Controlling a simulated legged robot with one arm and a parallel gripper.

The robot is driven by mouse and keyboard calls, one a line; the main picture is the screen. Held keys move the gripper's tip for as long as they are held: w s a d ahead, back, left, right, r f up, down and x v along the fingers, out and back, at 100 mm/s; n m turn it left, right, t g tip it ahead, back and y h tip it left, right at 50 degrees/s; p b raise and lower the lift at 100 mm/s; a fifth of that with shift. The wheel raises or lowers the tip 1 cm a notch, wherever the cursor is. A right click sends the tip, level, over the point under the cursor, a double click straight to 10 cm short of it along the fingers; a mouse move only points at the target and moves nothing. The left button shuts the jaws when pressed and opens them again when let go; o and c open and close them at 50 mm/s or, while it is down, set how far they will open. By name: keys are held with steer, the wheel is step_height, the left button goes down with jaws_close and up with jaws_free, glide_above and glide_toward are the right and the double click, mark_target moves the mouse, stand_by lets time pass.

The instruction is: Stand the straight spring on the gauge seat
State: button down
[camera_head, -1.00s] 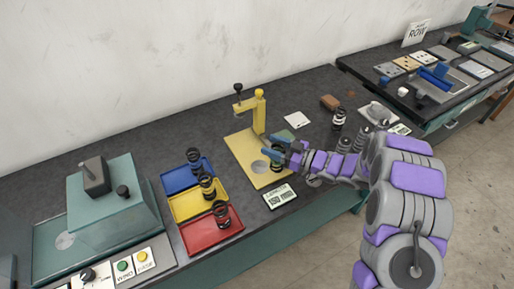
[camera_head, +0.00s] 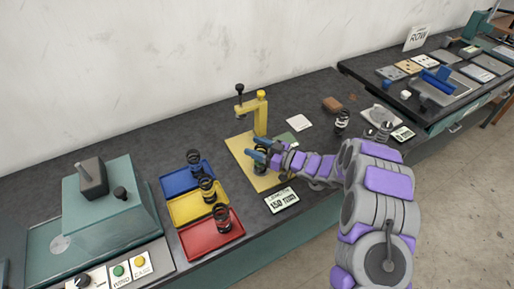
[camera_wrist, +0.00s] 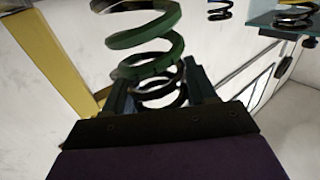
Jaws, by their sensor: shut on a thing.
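The gauge is a yellow plate (camera_head: 243,149) with a yellow post (camera_head: 261,115) at its back. My gripper (camera_head: 260,153) is over the plate, in front of the post, shut on a dark coil spring (camera_head: 260,167). The spring looks upright and covers the spot of the round gauge seat; I cannot tell whether its lower end touches it. In the wrist view the coils (camera_wrist: 150,40) look dark green and rise between the two fingers (camera_wrist: 160,85). The yellow post (camera_wrist: 50,60) shows at left there.
Blue (camera_head: 177,175), yellow (camera_head: 185,207) and red (camera_head: 197,238) trays left of the gauge each hold a spring. A label card (camera_head: 281,200) lies in front. More springs (camera_head: 342,121) stand at right. A teal press (camera_head: 107,205) is far left.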

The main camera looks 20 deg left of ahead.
steer(key=shift+a, duration=0.1)
steer(key=c, duration=0.7)
jaws_free()
steer(key=shift+a, duration=0.1)
steer(key=o, duration=0.4)
steer(key=shift+d, duration=0.2)
steer(key=shift+c, duration=0.2)
steer(key=shift+d, duration=0.1)
steer(key=shift+d, duration=0.1)
steer(key=s+d+p, duration=0.1)
steer(key=d+p, duration=0.1)
steer(key=d, duration=0.9)
steer(key=shift+s+d, duration=0.15)
steer(key=shift+d, duration=0.1)
